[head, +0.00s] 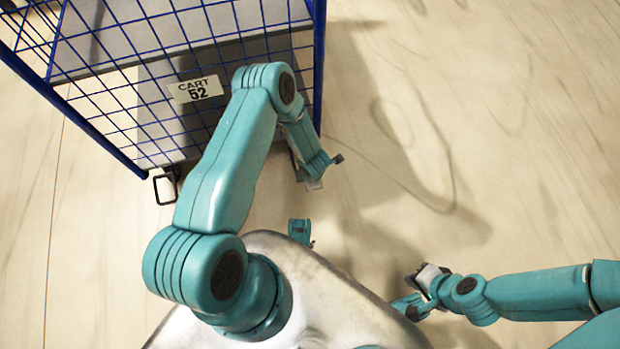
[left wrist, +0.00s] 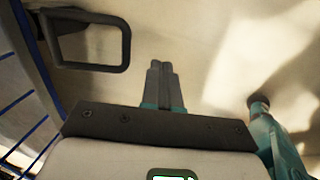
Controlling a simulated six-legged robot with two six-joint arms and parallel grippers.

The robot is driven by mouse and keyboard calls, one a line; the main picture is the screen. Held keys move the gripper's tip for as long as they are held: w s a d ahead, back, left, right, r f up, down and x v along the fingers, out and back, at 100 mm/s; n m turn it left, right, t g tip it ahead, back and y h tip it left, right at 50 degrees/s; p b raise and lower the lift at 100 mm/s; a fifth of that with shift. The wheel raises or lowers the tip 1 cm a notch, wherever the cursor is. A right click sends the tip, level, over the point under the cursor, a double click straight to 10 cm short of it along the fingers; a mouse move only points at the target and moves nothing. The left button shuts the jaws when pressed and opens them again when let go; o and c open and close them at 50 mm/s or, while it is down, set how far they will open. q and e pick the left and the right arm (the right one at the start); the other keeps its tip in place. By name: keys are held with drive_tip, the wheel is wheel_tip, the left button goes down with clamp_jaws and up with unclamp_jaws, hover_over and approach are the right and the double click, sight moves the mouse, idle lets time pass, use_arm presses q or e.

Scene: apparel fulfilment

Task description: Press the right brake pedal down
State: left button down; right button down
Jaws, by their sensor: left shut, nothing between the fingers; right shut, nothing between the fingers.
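The right brake pedal, a dark squared loop (left wrist: 126,45), shows at the upper left of the left wrist view, beside the cart's blue frame. In the head view my left arm hides that part of the cart. My left gripper (head: 297,168) hangs low by the cart's near right corner. Its fingers (left wrist: 162,68) are together and empty, to the right of the pedal and apart from it in the picture. My right gripper (head: 414,279) is shut and empty at the lower right, well away from the cart.
The cart (head: 120,60) has blue wire mesh and a "CART 52" label (head: 197,90). Another dark loop pedal (head: 155,190) sticks out under its near left corner. Pale floor (head: 500,120) to the right of the cart is clear.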

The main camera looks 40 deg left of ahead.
use_arm(q)
drive_tip(key=s+d+r+p, duration=0.3)
drive_tip(key=s+d+r, duration=0.1)
drive_tip(key=r, duration=0.3)
drive_tip(key=shift+d, duration=0.4)
